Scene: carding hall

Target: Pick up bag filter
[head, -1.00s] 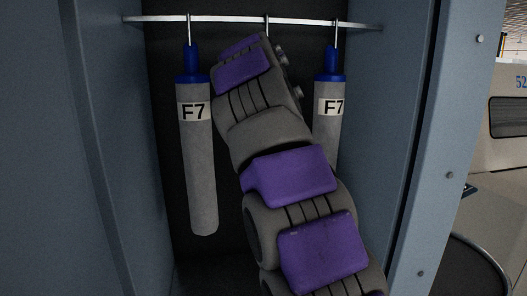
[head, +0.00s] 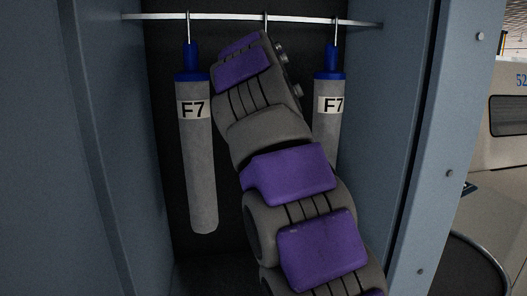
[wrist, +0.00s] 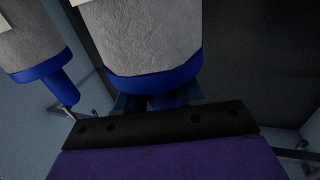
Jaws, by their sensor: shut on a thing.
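A grey bag filter (wrist: 150,38) with a blue collar fills the middle of the wrist view. My gripper (wrist: 158,101) is shut on its blue neck, which shows dark between the fingers. In the head view my arm hides this filter and the gripper. Two more bag filters hang in the head view, one on the left (head: 197,150) and one on the right (head: 327,125), each with a blue top and an "F7" label. My arm partly covers the right one. A neighbouring filter also shows at the left of the wrist view (wrist: 30,42).
A metal rail (head: 225,19) with hooks crosses the top of a blue-grey cabinet. A middle hook (head: 267,27) shows above my arm. The cabinet walls, left (head: 60,150) and right (head: 385,150), stand close on both sides. The filters leave narrow gaps.

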